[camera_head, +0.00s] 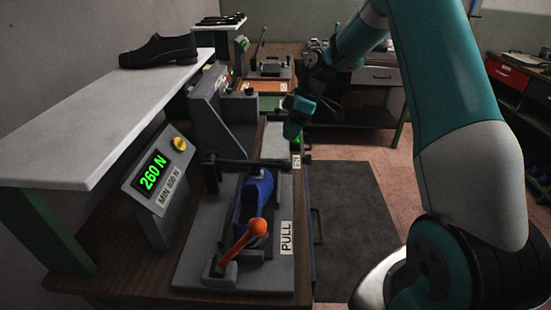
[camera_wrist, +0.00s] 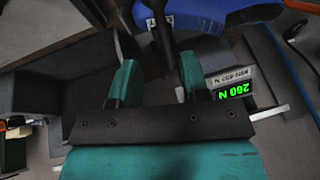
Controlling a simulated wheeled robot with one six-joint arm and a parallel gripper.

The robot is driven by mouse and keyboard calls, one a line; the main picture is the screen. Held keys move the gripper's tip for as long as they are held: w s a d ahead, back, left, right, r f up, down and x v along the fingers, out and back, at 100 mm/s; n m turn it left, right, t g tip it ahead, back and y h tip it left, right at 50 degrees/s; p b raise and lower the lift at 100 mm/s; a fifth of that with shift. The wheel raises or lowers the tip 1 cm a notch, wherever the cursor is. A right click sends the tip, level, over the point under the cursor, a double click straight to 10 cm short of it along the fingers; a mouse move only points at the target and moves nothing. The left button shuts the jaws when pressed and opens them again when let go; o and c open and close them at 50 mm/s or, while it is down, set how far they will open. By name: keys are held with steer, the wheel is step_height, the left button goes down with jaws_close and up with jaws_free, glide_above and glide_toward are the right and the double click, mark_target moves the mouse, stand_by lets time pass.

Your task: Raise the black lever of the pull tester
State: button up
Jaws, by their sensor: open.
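The pull tester (camera_head: 188,262) stands on the bench with a blue piece (camera_head: 258,195) clamped on its grey bed. Its black lever (camera_head: 245,162) lies roughly level across the far end of the blue piece. My gripper (camera_head: 292,131) is open, just beyond and above the lever's right end. In the wrist view, my gripper (camera_wrist: 160,62) shows two teal fingers spread apart, with the black lever (camera_wrist: 160,22) seen between and beyond them. I cannot tell whether they touch it. The blue piece (camera_wrist: 215,20) fills the top of that view.
A green display (camera_head: 152,171) reads 260 N above a MIN label. An orange-ball lever (camera_head: 256,227) rises from the near end of the bed. A white shelf (camera_head: 100,120) with a black shoe (camera_head: 158,52) is on the left. A dark mat (camera_head: 350,220) lies on the floor at right.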

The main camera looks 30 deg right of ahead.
mark_target(253, 165)
steer(key=p+x, duration=0.2)
steer(key=x, duration=0.8)
steer(key=shift+w, duration=0.1)
steer(key=shift+c, duration=0.4)
jaws_close()
